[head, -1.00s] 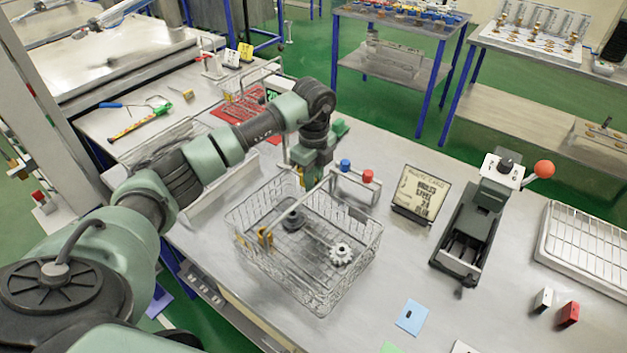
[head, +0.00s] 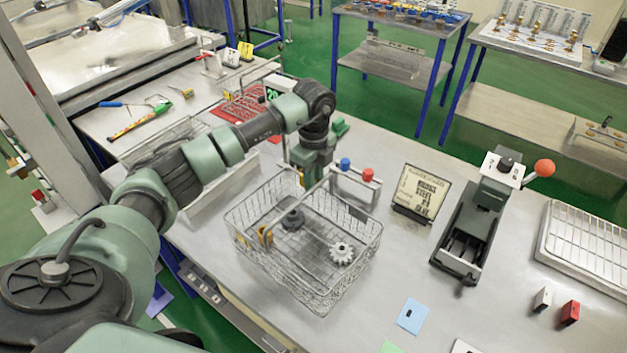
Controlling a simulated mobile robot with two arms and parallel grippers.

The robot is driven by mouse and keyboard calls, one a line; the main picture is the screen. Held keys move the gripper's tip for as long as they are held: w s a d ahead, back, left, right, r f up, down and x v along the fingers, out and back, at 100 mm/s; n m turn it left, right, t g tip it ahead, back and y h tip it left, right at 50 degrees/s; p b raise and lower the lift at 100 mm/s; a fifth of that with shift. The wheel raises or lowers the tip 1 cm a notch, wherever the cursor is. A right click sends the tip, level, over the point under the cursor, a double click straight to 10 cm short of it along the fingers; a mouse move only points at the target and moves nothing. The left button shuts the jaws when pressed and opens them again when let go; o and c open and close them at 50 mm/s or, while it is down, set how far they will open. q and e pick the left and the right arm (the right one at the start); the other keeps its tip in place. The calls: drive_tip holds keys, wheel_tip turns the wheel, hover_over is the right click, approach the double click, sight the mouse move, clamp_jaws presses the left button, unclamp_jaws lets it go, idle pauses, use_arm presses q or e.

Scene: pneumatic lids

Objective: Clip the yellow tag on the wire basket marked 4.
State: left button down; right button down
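A wire basket (head: 334,292) stands on the steel bench, with a dark round part (head: 292,220), a pale gear (head: 341,253) and a yellow-orange piece (head: 265,236) inside or at its left side. I cannot read a number on it. My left gripper (head: 310,186) points down at the basket's far rim. Its fingertips are small and partly lost against the wires, so I cannot tell whether it is open or what it holds. No yellow tag shows clearly there. My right gripper is not in view.
A stand with blue and red buttons (head: 367,175) is just behind the basket. A card on a stand (head: 422,192) and a lever press (head: 475,225) stand to the right. A wire rack (head: 585,245) is at far right. Bench between press and basket is mostly clear.

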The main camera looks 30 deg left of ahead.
use_arm(q)
drive_tip(key=c, duration=1.3)
unclamp_jaws()
drive_tip(key=o, duration=0.4)
drive_tip(key=shift+r+p, duration=2.6)
drive_tip(key=shift+r, duration=0.95)
drive_tip(key=shift+f, duration=0.15)
